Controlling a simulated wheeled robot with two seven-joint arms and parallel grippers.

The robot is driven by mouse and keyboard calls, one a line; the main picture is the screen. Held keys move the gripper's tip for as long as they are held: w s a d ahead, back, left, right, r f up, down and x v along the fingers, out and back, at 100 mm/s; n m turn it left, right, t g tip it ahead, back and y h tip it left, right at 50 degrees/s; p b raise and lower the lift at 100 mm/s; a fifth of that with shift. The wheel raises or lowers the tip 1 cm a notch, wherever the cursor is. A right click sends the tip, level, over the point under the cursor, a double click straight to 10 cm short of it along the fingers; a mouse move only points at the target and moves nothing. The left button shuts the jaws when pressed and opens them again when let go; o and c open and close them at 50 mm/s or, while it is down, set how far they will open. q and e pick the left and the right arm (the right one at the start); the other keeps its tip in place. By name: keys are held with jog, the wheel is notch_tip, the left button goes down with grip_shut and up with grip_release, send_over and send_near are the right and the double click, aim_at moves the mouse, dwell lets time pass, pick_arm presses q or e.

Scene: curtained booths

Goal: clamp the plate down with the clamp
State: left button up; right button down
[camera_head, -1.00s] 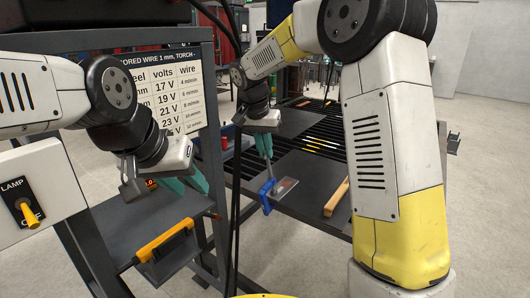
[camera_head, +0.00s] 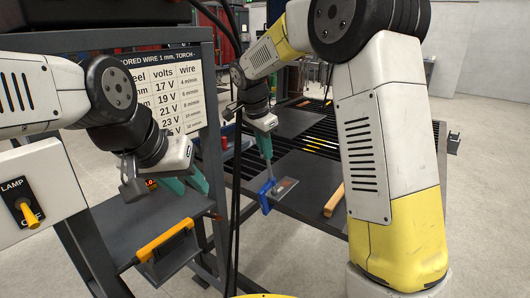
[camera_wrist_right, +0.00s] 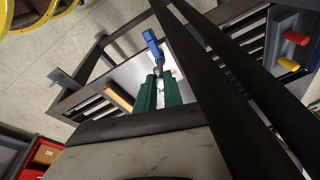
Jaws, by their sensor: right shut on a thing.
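The blue clamp (camera_head: 265,196) is at the near edge of the slatted table, beside a small grey plate (camera_head: 288,185) lying on a larger dark sheet. My right gripper (camera_head: 266,150) is above it, with its green fingers shut on the clamp's metal part. In the right wrist view the clamp's blue end (camera_wrist_right: 152,44) sticks out beyond the fingertips (camera_wrist_right: 159,84). I cannot tell whether its jaws touch the plate. My left gripper (camera_head: 187,183) is open and empty above the shelf at left.
A wooden bar (camera_head: 334,199) lies on the table right of the clamp. Another dark sheet (camera_head: 298,122) lies further back on the slats. Black cables (camera_head: 237,200) hang in front of the table's left side. A yellow-handled tool (camera_head: 165,240) is on the left shelf (camera_head: 130,232).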

jog(key=m, duration=0.5)
jog(key=shift+m, duration=0.3)
jog(key=m, duration=0.5)
jog(key=shift+m, duration=0.4)
jog(key=m, duration=0.6)
